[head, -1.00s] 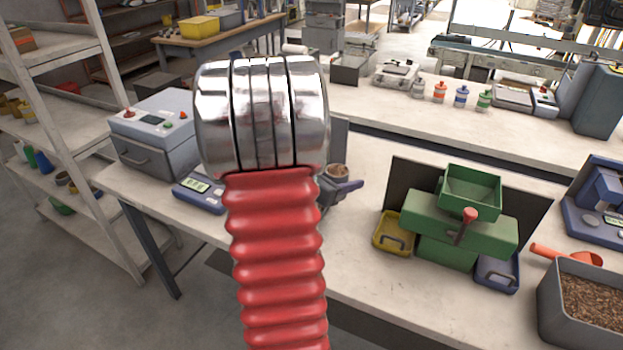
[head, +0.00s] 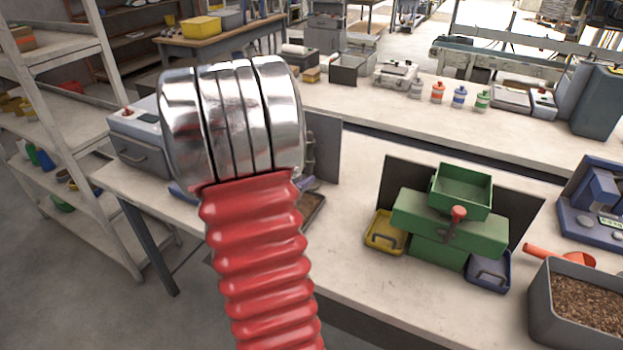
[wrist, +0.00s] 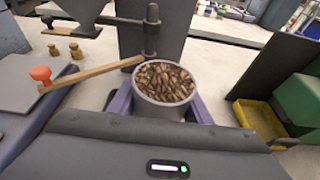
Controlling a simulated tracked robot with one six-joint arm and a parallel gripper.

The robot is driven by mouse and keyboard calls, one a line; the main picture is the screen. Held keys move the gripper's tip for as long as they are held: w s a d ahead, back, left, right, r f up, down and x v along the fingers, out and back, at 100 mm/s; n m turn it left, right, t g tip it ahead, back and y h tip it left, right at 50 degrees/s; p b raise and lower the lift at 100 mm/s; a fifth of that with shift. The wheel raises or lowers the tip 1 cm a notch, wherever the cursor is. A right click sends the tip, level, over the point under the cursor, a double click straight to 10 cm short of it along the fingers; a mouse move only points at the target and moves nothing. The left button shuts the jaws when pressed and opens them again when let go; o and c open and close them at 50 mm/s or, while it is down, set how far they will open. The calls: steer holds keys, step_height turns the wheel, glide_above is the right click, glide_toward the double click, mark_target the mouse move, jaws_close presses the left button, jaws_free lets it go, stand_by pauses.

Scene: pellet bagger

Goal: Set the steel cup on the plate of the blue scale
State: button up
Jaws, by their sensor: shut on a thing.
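The steel cup (wrist: 165,85), filled with brown pellets, stands upright between the purple fingers of my gripper (wrist: 163,108) in the wrist view. My gripper is shut on it. In the wrist view, the blue scale (wrist: 45,125) is at the left, with its grey plate (wrist: 22,82) left of the cup and apart from it. In the head view, my red and chrome arm hides the cup and most of the scale; only a blue edge of the scale (head: 183,193) shows.
A wooden stick with an orange knob (wrist: 40,74) reaches from near the plate toward a dark post (wrist: 151,30) behind the cup. Brass weights (wrist: 75,51) stand behind the plate. A green machine (head: 450,225) with a yellow tray (head: 384,236) stands right. Bench between is clear.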

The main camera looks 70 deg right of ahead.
steer(key=w+a+f+n+t+y, duration=0.1)
steer(key=w+a+n+t, duration=0.35)
steer(key=w+a, duration=0.7)
steer(key=w+a+n+t+y, duration=0.2)
steer(key=w+a+n+t, duration=0.25)
steer(key=w+a, duration=0.65)
steer(key=w+a+n+t+y, duration=0.2)
steer(key=w+a, duration=0.1)
steer(key=a, duration=0.7)
steer(key=w+a+n+t+y, duration=0.2)
steer(key=w+a, duration=0.1)
steer(key=a, duration=0.7)
steer(key=w+a+n+t+y, duration=0.1)
steer(key=w+a+n+y, duration=0.1)
steer(key=a, duration=0.8)
steer(key=shift+w+f+n+t+y, duration=0.2)
steer(key=shift+w+n+t+y, duration=0.25)
steer(key=shift+w, duration=0.2)
